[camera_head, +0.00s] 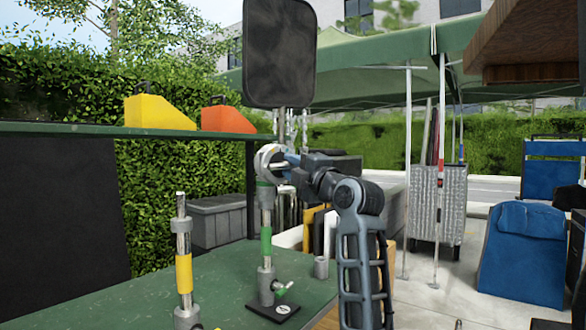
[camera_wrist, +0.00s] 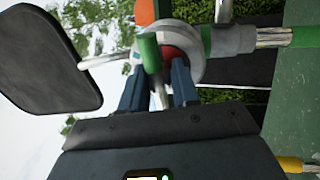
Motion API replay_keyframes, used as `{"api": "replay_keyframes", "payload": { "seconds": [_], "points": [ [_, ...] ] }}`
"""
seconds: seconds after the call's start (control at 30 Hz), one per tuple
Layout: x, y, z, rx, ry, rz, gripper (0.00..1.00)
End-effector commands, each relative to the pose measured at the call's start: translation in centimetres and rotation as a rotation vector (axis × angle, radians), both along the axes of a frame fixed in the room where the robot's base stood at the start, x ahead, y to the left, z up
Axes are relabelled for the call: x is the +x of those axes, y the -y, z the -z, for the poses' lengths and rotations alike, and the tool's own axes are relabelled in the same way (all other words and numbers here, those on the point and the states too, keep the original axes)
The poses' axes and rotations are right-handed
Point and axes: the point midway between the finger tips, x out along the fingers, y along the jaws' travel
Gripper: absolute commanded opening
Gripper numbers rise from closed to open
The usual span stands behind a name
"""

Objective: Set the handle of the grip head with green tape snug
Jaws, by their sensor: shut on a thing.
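The stand with green tape (camera_head: 266,241) rises from a dark base on the green table, with a round grey grip head (camera_head: 266,165) at its top. In the wrist view the grip head (camera_wrist: 211,40) shows as a grey disc with a reddish centre. Its handle (camera_wrist: 149,52) has a green part and a thin metal rod running down between my fingers. My gripper (camera_head: 283,163) is at the head from the right. In the wrist view my gripper (camera_wrist: 159,88) is shut on the handle; the exact contact is partly hidden.
A black panel (camera_head: 280,55) stands above the grip head. A yellow-taped stand (camera_head: 184,270) is at the left on the green table (camera_head: 110,305). Yellow (camera_head: 158,112) and orange (camera_head: 226,119) wedges sit on a shelf. A small grey cylinder (camera_head: 321,267) stands right of the base.

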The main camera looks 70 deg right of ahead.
Motion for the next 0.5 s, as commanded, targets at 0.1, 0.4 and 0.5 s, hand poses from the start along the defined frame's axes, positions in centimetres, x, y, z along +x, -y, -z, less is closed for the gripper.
{"api": "replay_keyframes", "payload": {
  "seconds": [0.1, 0.4, 0.5],
  "points": [
    [0.09, 0.05, 0.18, 0.016, 0.004, 0.0, 0.0],
    [0.22, 0.0, 0.23, 0.137, 0.082, -0.003, 0.0],
    [0.27, -0.05, 0.21, 0.205, 0.127, -0.005, 0.0]
  ]
}}
